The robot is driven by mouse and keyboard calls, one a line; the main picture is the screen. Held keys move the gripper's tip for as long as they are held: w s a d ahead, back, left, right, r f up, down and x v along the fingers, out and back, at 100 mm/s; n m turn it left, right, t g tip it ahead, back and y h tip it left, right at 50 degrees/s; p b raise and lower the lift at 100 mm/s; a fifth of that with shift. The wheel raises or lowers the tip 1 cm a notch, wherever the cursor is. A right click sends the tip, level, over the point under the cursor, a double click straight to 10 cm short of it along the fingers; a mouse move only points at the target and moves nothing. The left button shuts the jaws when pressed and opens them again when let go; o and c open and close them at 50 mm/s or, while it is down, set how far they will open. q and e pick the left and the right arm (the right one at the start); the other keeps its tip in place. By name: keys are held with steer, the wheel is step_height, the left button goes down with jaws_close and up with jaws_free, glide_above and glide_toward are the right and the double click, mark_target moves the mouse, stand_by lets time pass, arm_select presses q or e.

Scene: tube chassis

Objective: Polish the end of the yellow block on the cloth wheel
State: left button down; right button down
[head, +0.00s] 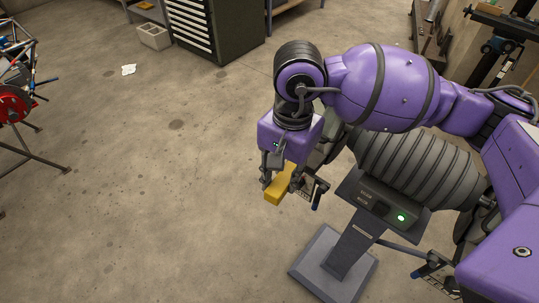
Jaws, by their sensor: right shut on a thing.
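My right gripper (279,183) is shut on the yellow block (279,189), a short bar sticking out below the fingers toward the lower left. The gripper hangs just left of the polishing machine, whose ribbed dark grey motor (415,165) sits on a pedestal (349,245). A dark guard-like part (331,146) shows at the motor's left end, partly behind my gripper. I cannot make out the cloth wheel's face, or whether the block touches it. My left gripper is not in view.
A small bracket (315,189) juts out close to the block's right. The machine's panel has a lit green light (401,218). The floor to the left is mostly clear.

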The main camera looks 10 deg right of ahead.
steer(key=w+d, duration=0.1)
steer(key=w+d+f+b, duration=0.1)
steer(key=d, duration=0.1)
steer(key=shift+w+d, duration=0.2)
steer(key=shift+w, duration=0.2)
steer(key=shift+w+d, duration=0.4)
steer(key=shift+d, duration=0.15)
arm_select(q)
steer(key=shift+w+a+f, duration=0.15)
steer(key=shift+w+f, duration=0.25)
arm_select(e)
steer(key=shift+w+d+r, duration=0.2)
steer(key=shift+w+d, duration=0.1)
steer(key=shift+d, duration=0.05)
arm_select(q)
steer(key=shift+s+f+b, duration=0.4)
steer(key=shift+b, duration=0.05)
arm_select(e)
steer(key=shift+w+d, duration=0.15)
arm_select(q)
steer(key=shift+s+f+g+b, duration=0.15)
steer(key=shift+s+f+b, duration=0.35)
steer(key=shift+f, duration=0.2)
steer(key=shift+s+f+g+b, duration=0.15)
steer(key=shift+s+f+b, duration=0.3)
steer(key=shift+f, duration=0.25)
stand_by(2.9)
